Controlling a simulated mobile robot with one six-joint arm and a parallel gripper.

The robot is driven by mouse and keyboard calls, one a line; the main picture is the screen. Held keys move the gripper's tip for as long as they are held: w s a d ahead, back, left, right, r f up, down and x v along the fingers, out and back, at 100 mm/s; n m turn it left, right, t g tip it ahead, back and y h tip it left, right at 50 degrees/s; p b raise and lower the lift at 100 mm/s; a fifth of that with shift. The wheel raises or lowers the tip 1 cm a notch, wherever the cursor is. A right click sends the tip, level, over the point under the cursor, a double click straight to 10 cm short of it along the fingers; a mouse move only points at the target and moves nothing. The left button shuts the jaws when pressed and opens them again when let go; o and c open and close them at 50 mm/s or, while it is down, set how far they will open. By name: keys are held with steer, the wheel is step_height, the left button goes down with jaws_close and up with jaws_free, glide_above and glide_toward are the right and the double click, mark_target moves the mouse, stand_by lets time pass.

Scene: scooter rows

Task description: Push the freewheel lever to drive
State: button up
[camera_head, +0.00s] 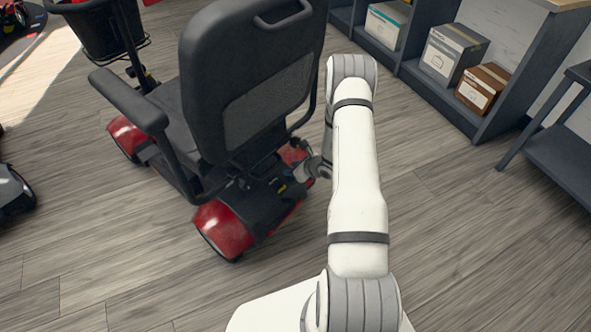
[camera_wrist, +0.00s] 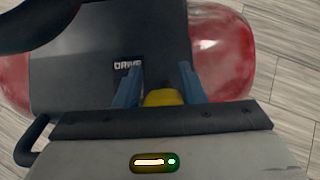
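The red and black scooter (camera_head: 225,225) stands with its rear toward me. In the wrist view, its dark rear cover (camera_wrist: 75,72) carries a white DRIVE label (camera_wrist: 127,65). The yellow freewheel lever (camera_wrist: 162,97) shows just below and right of that label, its near part hidden behind my gripper's body. My gripper (camera_wrist: 160,75) has its two blue fingers apart, one on each side of the lever; whether either touches it I cannot tell. In the head view, my gripper (camera_head: 314,170) is at the scooter's rear, partly hidden by my arm, and the lever is hard to make out.
The scooter's seat back (camera_head: 245,85) rises close to the left of my arm. Shelving with boxes (camera_head: 452,55) stands at the upper right, and a dark table (camera_head: 562,150) at the right edge. Wood floor (camera_head: 460,235) is clear to the right. Another vehicle (camera_head: 14,190) is at the left edge.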

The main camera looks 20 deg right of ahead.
steer(key=o, duration=0.3)
steer(key=shift+s+d, duration=0.1)
steer(key=shift+d, duration=0.05)
steer(key=shift+o, duration=0.2)
steer(key=p+v, duration=0.2)
steer(key=v, duration=0.5)
steer(key=shift+s+d+r, duration=0.15)
steer(key=shift+s+r, duration=0.05)
steer(key=shift+s, duration=0.1)
